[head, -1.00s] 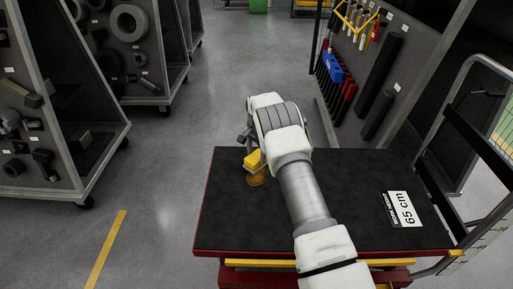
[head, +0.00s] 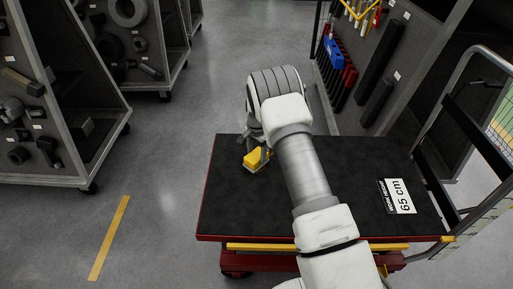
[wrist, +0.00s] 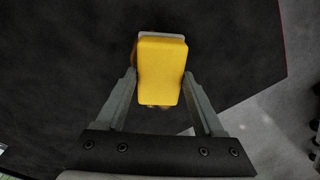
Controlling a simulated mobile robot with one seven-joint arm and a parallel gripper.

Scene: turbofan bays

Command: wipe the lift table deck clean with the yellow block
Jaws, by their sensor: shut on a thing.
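The yellow block (head: 256,159) is at the far left part of the lift table deck (head: 240,205), a black top with a red edge. My gripper (wrist: 160,82) is shut on the yellow block, one finger at each side. In the wrist view, the block (wrist: 162,65) has a pale layer at its far end, and the dark deck (wrist: 60,80) lies beneath. Brownish traces (wrist: 134,56) peek out beside the block; most of that spot is hidden. Whether the block touches the deck is hard to tell. My arm covers the deck's middle.
A label reading 65 cm (head: 399,196) lies on the right of the deck. A grey handrail (head: 440,120) rises at the right. A tool panel (head: 375,70) stands behind, and a parts rack (head: 50,100) stands to the left across open floor.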

